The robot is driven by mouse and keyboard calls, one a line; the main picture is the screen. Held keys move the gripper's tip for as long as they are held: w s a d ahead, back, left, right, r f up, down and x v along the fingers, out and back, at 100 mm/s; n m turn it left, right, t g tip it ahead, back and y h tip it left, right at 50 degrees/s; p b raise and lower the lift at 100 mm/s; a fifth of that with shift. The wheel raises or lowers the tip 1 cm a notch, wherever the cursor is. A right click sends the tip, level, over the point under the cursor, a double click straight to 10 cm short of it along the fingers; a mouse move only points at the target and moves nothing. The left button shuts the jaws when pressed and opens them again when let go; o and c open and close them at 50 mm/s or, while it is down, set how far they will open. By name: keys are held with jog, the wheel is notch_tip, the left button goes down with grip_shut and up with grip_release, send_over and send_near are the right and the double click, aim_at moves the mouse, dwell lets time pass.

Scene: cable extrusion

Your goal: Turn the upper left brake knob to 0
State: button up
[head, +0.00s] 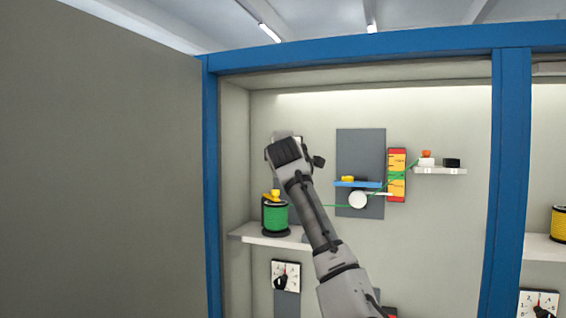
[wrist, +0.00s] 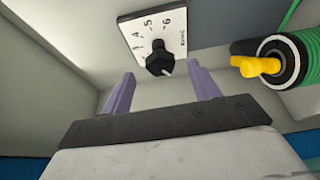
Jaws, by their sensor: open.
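The upper left brake knob (wrist: 159,60) is black and faceted. It sits on a white dial plate (wrist: 133,32) that looks rotated in the wrist view, with 4, 5 and 6 legible. A pale mark shows at the knob's lower right edge, but I cannot tell the number it points to. My gripper (wrist: 162,86) is open and empty. Its two purple fingers point toward the plate, with the knob between their lines and apart from both. In the head view my gripper (head: 286,151) covers most of this dial, and its fingers are hidden.
A green cable spool (head: 275,216) with a yellow part stands on a shelf (head: 262,236) below my gripper. A lower dial (head: 286,274) hangs under it. Blue frame posts (head: 212,180) bound the bay. A grey board (head: 361,150) with a green cable is to the right.

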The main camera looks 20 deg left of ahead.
jog(key=b+v, duration=0.4)
jog(key=v, duration=0.7)
jog(key=shift+b, duration=0.35)
